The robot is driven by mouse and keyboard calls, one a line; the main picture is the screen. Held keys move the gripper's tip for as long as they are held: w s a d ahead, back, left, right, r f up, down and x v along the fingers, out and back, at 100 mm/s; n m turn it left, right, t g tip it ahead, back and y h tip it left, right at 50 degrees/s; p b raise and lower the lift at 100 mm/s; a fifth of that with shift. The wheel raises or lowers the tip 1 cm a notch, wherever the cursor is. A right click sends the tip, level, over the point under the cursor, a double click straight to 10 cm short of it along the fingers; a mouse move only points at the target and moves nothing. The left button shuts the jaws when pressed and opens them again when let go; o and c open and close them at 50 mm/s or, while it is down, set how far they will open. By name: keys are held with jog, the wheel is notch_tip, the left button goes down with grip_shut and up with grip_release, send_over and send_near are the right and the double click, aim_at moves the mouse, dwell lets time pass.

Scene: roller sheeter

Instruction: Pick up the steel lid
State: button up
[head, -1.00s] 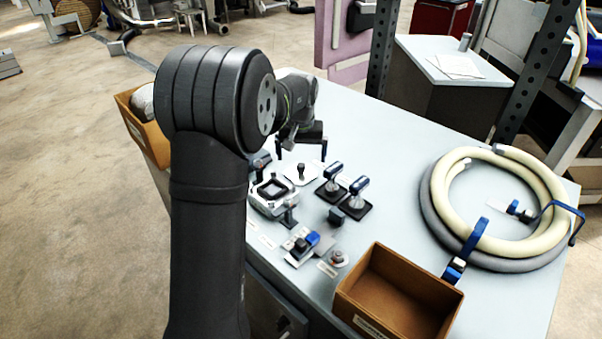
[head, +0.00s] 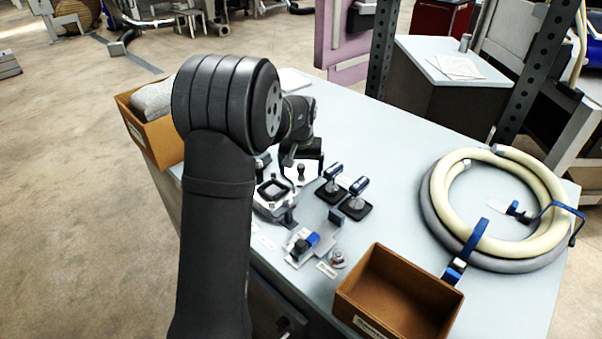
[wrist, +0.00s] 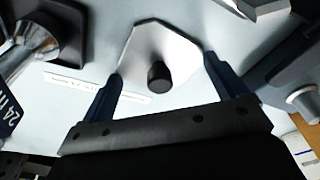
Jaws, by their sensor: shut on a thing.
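The steel lid is a pale flat plate with clipped corners and a black knob. It fills the upper middle of the wrist view (wrist: 185,48). In the head view it shows partly (head: 292,179) between the fingers, on the table behind the square metal frame. My gripper (head: 301,175) is lowered over it and shut on it. In the wrist view its two dark blue fingers (wrist: 163,85) press on opposite edges of the plate, with the knob between them. I cannot tell any gap between lid and table.
A square metal frame (head: 272,190) is close in front of the lid. Two blue-topped tools on black bases (head: 355,206) stand to the right. An open brown bin (head: 395,300) is at the front, coiled hose (head: 430,190) at the right. Bare table lies between tools and hose.

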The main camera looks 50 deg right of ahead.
aim_at(299, 166)
jog(key=r, duration=1)
jog(key=shift+a, duration=0.4)
jog(key=s+a+r+n, duration=0.1)
jog(key=s+a+r, duration=0.15)
jog(key=a, duration=0.95)
jog(key=shift+w+a+f, duration=0.1)
jog(key=shift+w+f, duration=0.05)
jog(key=shift+f, duration=2.15)
jog(key=shift+f, duration=1.05)
jog(key=o, duration=0.9)
jog(key=shift+r, duration=0.1)
notch_tip(299, 166, up, 7)
